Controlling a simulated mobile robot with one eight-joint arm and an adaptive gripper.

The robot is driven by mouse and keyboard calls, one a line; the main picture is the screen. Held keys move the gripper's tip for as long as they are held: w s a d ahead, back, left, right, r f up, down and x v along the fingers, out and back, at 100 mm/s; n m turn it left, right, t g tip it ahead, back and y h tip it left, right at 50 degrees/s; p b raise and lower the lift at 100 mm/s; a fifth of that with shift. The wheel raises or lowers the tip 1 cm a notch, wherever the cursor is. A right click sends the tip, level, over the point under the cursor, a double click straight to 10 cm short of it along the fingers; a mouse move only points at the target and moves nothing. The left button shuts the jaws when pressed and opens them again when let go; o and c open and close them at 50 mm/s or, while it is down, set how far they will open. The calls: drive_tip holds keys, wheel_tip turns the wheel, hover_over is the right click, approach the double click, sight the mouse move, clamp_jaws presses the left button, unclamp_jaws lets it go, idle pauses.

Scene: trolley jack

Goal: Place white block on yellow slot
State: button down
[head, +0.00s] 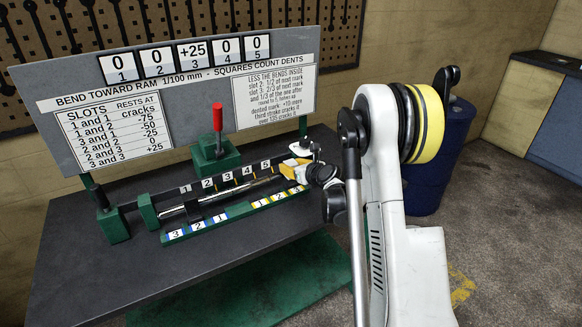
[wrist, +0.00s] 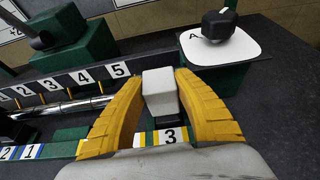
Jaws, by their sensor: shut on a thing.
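The white block (wrist: 160,92) is upright between the yellow fingers of my gripper (wrist: 160,86) in the wrist view. My gripper (head: 294,169) also shows in the head view, at the right end of the press bench, where the block cannot be made out. The yellow-marked slots (head: 262,203) numbered 1, 2 and 3 are on the right half of the green front rail. In the wrist view, the yellow-edged label 3 (wrist: 170,136) shows just below the block. A dark piece lies under the block. I cannot tell whether the block touches it.
Blue-marked slots (head: 175,234) are on the rail's left half. A metal shaft (head: 235,194) lies behind the rail. A red-handled press (head: 218,120) stands behind it. A white plate with a black knob (wrist: 218,25) is beyond my gripper. The sign board (head: 180,95) stands at the back.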

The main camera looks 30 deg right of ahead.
drive_tip(key=c, duration=1)
unclamp_jaws()
